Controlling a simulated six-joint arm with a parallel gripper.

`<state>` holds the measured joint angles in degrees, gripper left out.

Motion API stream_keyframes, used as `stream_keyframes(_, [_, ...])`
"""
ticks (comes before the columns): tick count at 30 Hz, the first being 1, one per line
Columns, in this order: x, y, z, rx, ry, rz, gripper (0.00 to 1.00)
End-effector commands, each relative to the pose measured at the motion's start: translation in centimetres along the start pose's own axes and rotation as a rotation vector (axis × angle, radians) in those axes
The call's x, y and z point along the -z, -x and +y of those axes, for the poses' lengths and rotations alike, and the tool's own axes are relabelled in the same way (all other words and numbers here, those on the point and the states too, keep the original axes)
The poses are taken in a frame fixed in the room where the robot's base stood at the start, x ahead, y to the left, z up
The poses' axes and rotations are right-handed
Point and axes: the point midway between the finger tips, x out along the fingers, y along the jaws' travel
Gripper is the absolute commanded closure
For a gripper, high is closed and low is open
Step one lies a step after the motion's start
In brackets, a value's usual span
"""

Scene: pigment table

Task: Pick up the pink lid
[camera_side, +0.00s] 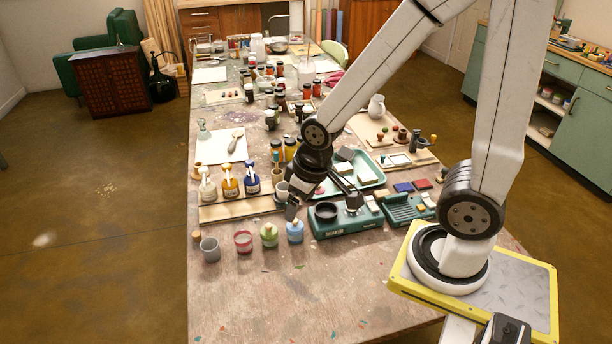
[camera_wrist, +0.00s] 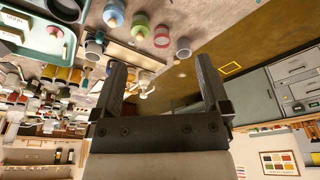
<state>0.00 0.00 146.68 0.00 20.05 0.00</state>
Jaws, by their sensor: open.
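A small round pink piece (camera_side: 319,190) shows at the near-left edge of the green tray (camera_side: 375,180), partly behind my gripper; it looks like a lid, but is too small to be sure. A cup with a pink-red rim (camera_side: 243,241) stands at the front of the table; it also shows in the wrist view as a pink-rimmed cup (camera_wrist: 162,36). I cannot tell whether this pink part is a lid. My gripper (camera_side: 322,203) is above the table near the tray and the green scale. In the wrist view, my gripper (camera_wrist: 160,64) has its fingers wide apart with nothing between them.
A grey cup (camera_side: 209,249), a green jar (camera_side: 269,234) and a blue jar (camera_side: 295,231) stand in the front row. The green scale (camera_side: 345,222) is right of them. Pump bottles (camera_side: 230,182) stand on a wooden rack behind. The table's near end (camera_side: 280,300) is mostly clear.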

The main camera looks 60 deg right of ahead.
Motion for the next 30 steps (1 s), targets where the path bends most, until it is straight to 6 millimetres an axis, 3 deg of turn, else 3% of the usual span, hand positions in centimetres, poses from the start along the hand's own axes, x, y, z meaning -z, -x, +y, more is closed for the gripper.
stream_keyframes(8, [0.9,-0.3,0.6,-0.005,0.044,-0.008,0.04])
stream_keyframes(14, [3.4,-1.3,2.6,-0.014,0.177,-0.031,0.04])
stream_keyframes(21, [7.1,-3.5,6.7,-0.016,0.414,-0.072,0.04])
stream_keyframes(30, [10.3,-7.1,12.9,0.006,0.720,-0.124,0.04])
